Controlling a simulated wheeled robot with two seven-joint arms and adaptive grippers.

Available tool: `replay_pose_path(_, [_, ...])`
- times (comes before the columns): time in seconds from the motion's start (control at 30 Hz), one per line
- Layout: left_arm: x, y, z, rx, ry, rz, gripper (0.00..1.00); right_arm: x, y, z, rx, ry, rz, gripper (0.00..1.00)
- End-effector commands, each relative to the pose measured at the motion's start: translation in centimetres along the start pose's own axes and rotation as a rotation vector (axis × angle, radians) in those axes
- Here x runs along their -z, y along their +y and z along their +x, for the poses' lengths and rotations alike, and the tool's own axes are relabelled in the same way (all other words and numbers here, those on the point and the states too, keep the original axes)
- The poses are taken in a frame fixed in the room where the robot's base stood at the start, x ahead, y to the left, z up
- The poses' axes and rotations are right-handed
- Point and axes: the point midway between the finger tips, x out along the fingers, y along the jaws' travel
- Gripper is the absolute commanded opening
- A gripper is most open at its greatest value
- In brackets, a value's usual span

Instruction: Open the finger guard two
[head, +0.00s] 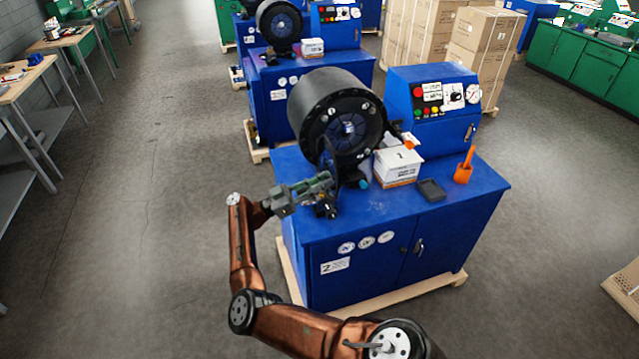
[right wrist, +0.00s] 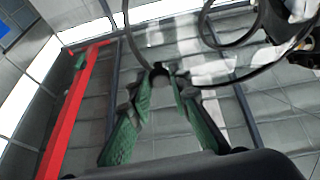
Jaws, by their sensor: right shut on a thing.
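The blue crimper marked 2 (head: 335,268) stands in the middle of the head view, with its round black crimping head (head: 325,108) facing me. My right gripper (head: 328,181) is at the lower front of that head. In the right wrist view, its green fingers (right wrist: 162,84) are closed around a small dark round knob (right wrist: 160,70). My left gripper is out of view.
On the crimper top are a white box (head: 398,166), a dark tray (head: 431,190) and an orange holder (head: 464,168). A control box (head: 432,106) stands behind them. A red bar (right wrist: 75,110) shows in the right wrist view. The floor to the left is clear.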

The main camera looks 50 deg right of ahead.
Motion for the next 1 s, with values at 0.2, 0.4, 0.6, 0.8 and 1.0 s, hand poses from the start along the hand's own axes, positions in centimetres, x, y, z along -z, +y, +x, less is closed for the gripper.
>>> replay_pose_path(0.2, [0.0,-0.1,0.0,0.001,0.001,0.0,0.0,0.4,0.1,0.2,-0.005,0.005,0.003,0.0])
replay_pose_path(0.4, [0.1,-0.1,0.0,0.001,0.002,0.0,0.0,0.4,0.1,0.2,-0.005,0.005,0.004,0.23])
replay_pose_path(0.6, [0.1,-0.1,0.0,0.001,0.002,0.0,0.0,0.2,0.0,0.1,-0.003,0.003,0.002,0.35])
replay_pose_path(0.8, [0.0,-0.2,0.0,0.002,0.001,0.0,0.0,0.1,0.0,0.1,-0.002,0.002,0.001,0.35])
replay_pose_path(1.0, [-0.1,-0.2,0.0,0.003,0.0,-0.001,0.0,0.1,-0.1,-1.1,0.001,0.001,0.001,0.35])
